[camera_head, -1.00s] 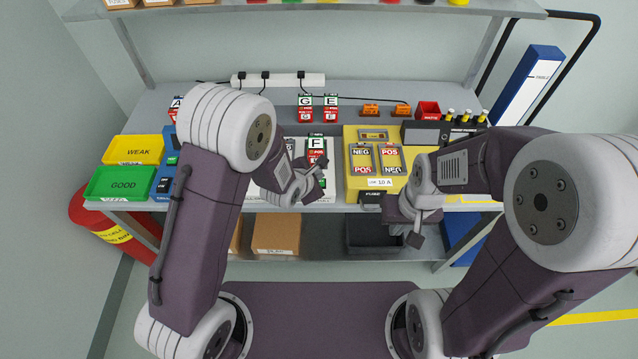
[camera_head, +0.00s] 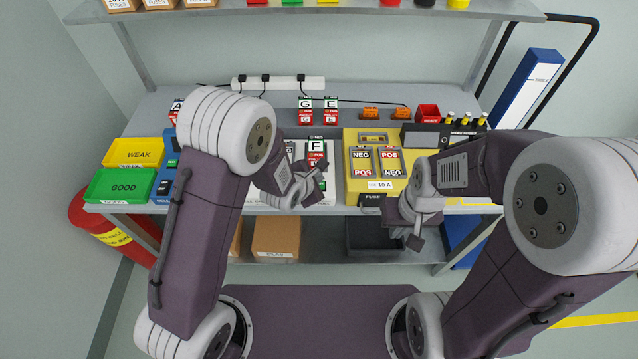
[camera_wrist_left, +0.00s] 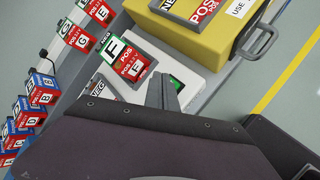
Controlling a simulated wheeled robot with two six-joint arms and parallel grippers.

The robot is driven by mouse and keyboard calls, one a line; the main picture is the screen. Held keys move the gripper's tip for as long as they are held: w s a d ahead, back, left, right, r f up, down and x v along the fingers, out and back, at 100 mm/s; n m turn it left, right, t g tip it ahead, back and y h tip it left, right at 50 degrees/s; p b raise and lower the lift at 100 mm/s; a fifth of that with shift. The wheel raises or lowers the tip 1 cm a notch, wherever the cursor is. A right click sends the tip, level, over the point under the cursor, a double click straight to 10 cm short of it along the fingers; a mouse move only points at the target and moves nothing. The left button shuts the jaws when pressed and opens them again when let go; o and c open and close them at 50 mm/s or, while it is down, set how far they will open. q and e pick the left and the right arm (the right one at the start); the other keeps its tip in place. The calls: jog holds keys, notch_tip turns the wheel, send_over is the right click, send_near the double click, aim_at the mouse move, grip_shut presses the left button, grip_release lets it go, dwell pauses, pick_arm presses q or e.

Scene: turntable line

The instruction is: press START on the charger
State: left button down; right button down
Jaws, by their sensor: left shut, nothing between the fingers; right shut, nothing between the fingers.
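The white-topped unit (camera_wrist_left: 196,85), which I take to be the charger, holds battery F (camera_wrist_left: 127,58), red, black and green; it also shows in the head view (camera_head: 316,146). A small green patch (camera_wrist_left: 177,84) on the unit, possibly its START button, is partly hidden by my left fingers; no lettering is readable on it. My left gripper (camera_wrist_left: 167,92) is shut and empty, its tips over or beside the green patch. I cannot tell whether they touch. It also shows in the head view (camera_head: 320,172). My right gripper (camera_head: 414,242) is shut and empty in front of the bench edge.
A yellow case (camera_head: 358,193) with NEG and POS pads stands right of the unit. Batteries G and E (camera_head: 318,110) stand behind. A yellow WEAK tray (camera_head: 136,152) and a green GOOD tray (camera_head: 122,186) are at the left. A shelf (camera_head: 400,14) spans above.

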pick_arm(q)
jog(key=shift+f, duration=0.1)
dwell(0.7)
jog(key=shift+f+b, duration=0.3)
jog(key=shift+b, duration=0.1)
jog(key=shift+f+b, duration=0.45)
jog(key=shift+f, duration=0.05)
dwell(0.5)
jog(key=shift+r+p, duration=0.7)
jog(key=shift+r, duration=0.2)
notch_tip(320, 180, up, 5)
jog(key=p, duration=0.4)
jog(key=shift+r, duration=0.1)
dwell(0.3)
